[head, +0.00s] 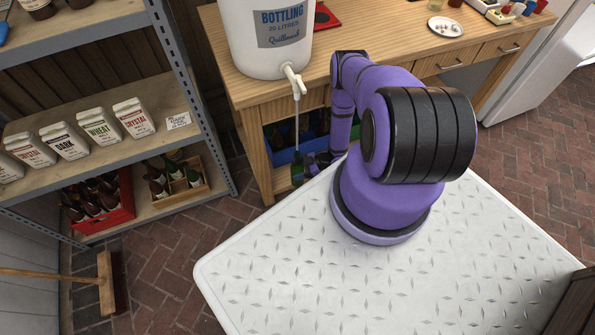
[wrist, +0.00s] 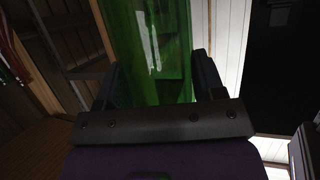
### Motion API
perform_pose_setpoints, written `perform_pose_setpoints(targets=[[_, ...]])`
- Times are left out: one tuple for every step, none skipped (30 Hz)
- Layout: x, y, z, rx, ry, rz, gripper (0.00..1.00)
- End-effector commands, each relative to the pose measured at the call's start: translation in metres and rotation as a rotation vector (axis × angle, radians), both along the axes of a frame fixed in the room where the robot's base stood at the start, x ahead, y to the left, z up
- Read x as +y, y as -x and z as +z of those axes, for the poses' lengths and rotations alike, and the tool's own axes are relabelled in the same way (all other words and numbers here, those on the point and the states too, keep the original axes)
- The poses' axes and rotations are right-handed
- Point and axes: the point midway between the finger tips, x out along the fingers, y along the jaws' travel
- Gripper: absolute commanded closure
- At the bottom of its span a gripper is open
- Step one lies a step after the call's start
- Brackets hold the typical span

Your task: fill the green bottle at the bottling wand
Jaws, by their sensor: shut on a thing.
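The green bottle (wrist: 150,50) stands between the fingers of my gripper (wrist: 153,85) in the wrist view, and the gripper is shut on it. In the head view the bottle (head: 297,172) shows small and dark under the bench front, with my gripper (head: 312,168) at its right side. The bottling wand (head: 297,125) hangs down from the tap (head: 294,80) of the white bottling bucket (head: 262,55). The wand's lower end meets the bottle's top in the head view; I cannot tell how deep it sits inside. The liquid level in the bottle cannot be made out.
The wooden bench (head: 345,45) carries the bucket and a white plate (head: 445,27). A blue crate (head: 283,155) stands on its lower shelf, close behind the bottle. At left, a shelf holds paper bags (head: 100,132) and a red crate (head: 105,215) of bottles. A broom (head: 106,283) lies at lower left.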

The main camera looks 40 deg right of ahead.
Motion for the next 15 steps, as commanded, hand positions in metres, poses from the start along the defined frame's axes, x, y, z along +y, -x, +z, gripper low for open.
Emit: perform_pose_setpoints(targets=[[0.000,-0.001,0.002,0.000,0.000,0.000,0.68],[0.000,-0.001,0.003,-0.001,0.000,0.000,0.68],[0.000,-0.001,0.004,-0.001,0.000,0.000,0.68],[-0.001,-0.001,0.006,-0.001,0.000,0.000,0.68],[-0.001,-0.001,0.007,0.000,0.000,0.000,0.68],[-0.001,-0.001,0.008,0.000,0.000,0.000,0.68],[-0.001,-0.001,0.009,0.000,0.000,0.000,0.68],[-0.001,-0.001,0.010,0.000,0.000,0.000,0.68],[-0.001,-0.001,0.011,-0.001,0.000,0.000,0.68],[-0.001,-0.001,0.012,-0.001,0.000,0.000,0.68],[0.000,-0.001,0.013,-0.001,0.000,0.000,0.68],[0.000,-0.001,0.015,0.000,0.000,0.000,0.68],[0.000,-0.001,0.016,0.000,0.000,0.000,0.68],[0.000,0.000,0.017,0.000,0.000,0.000,0.68],[0.000,-0.001,0.018,-0.001,0.000,0.000,0.68]])
